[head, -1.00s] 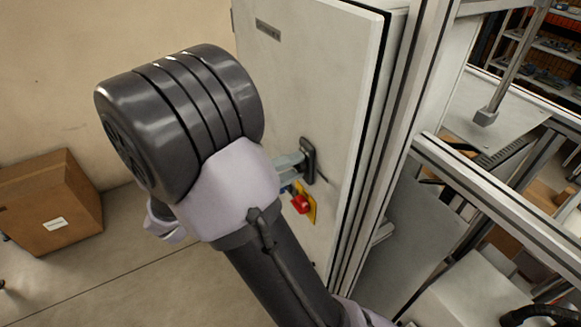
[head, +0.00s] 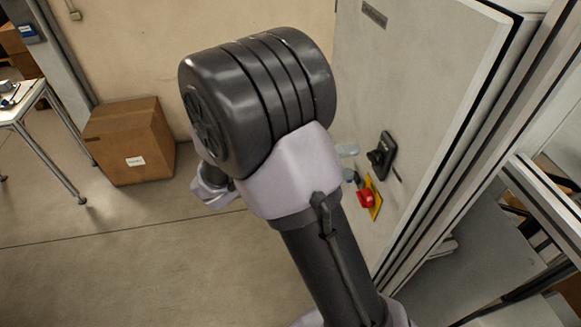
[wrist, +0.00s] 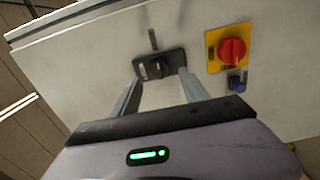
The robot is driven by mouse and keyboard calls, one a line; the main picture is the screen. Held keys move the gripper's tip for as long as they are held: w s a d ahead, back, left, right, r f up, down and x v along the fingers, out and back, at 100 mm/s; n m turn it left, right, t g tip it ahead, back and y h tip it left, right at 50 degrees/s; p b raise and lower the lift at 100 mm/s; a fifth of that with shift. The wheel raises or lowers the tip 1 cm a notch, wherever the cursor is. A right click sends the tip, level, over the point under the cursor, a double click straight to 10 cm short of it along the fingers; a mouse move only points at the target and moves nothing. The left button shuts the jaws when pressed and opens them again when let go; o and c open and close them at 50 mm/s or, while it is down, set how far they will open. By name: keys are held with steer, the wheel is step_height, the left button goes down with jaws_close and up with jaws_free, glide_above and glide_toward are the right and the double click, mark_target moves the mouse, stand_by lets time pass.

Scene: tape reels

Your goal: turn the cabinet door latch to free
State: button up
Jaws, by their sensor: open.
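The cabinet door latch is a black plate with a dark knob (wrist: 157,68) on the pale grey door (head: 420,70). It also shows in the head view, where the latch (head: 387,155) is right of my arm. My gripper (wrist: 160,77) is open, its two grey fingers pointing at the latch in the wrist view. Nothing is between the fingers. I cannot tell the knob's exact turn angle.
A red rotary switch on a yellow plate (wrist: 232,50) sits beside the latch, with a blue knob (wrist: 236,82) below it. A cardboard box (head: 130,140) stands on the floor at left, near a table (head: 30,90). The floor between is clear.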

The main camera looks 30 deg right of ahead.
steer(key=p+v, duration=0.2)
steer(key=v, duration=1)
steer(key=shift+a, duration=0.3)
steer(key=s+d+f+y+b, duration=0.4)
steer(key=s+f+y+b, duration=0.65)
steer(key=b, duration=0.25)
steer(key=s+a+f+t+y+b, duration=0.3)
steer(key=a+f+t+y+b, duration=0.1)
steer(key=a+f+y+b, duration=0.3)
steer(key=a+t+b, duration=0.1)
steer(key=t, duration=0.1)
steer(key=w+a+m+t+y+b, duration=0.1)
steer(key=t, duration=0.1)
steer(key=w+a+f+t+y+b, duration=0.1)
steer(key=t, duration=0.1)
steer(key=shift+w+a+f+m, duration=0.15)
steer(key=shift+a+m, duration=0.15)
steer(key=shift+a, duration=0.05)
